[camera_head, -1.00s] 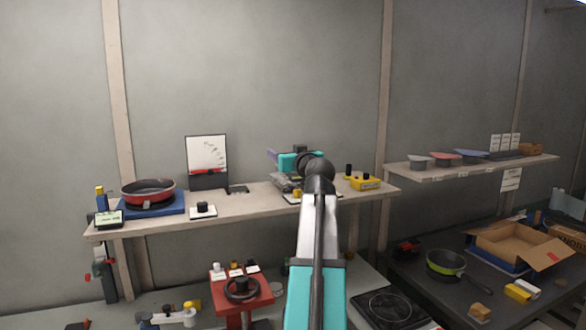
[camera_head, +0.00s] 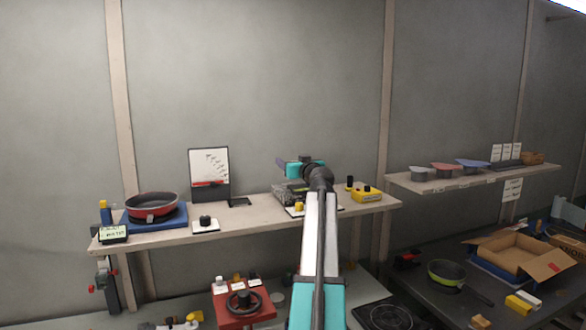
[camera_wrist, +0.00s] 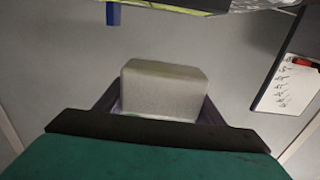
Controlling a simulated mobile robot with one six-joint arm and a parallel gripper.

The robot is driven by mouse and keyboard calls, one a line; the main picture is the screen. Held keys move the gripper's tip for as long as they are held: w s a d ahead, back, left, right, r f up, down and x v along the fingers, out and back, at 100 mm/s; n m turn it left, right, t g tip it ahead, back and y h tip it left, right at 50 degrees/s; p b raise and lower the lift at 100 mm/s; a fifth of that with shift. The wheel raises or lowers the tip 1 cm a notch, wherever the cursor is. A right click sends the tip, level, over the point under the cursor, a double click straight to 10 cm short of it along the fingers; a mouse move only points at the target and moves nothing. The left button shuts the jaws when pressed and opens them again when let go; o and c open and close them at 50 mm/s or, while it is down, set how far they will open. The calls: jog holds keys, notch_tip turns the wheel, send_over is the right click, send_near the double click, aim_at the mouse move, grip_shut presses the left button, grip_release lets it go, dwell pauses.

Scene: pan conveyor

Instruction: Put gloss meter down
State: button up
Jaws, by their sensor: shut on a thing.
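My gripper (camera_wrist: 162,98) is shut on a pale grey block with chamfered corners, which I take to be the gloss meter (camera_wrist: 165,84). The block sits between the two dark fingers in the wrist view, with a bit of green at its lower edge. In the head view my gripper (camera_head: 281,162) points left above the wall shelf (camera_head: 250,217), over a grey boxy item (camera_head: 288,194). The held block cannot be made out clearly there, and my own arm covers part of the shelf.
On the shelf stand a red pan (camera_head: 152,206) on a blue base, a white chart board (camera_head: 209,166), a black knob on a white plate (camera_head: 205,224) and a yellow box (camera_head: 367,195). Below are a red stand with a handwheel (camera_head: 242,302) and a hotplate (camera_head: 386,317).

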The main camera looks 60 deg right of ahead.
jog(key=shift+w+d+f, duration=0.1)
jog(key=shift+w+d, duration=0.25)
jog(key=shift+d, duration=0.3)
jog(key=shift+w+d, duration=0.3)
jog(key=shift+d, duration=0.35)
jog(key=shift+p, duration=0.3)
jog(key=shift+f+p, duration=0.75)
jog(key=shift+f, duration=1.05)
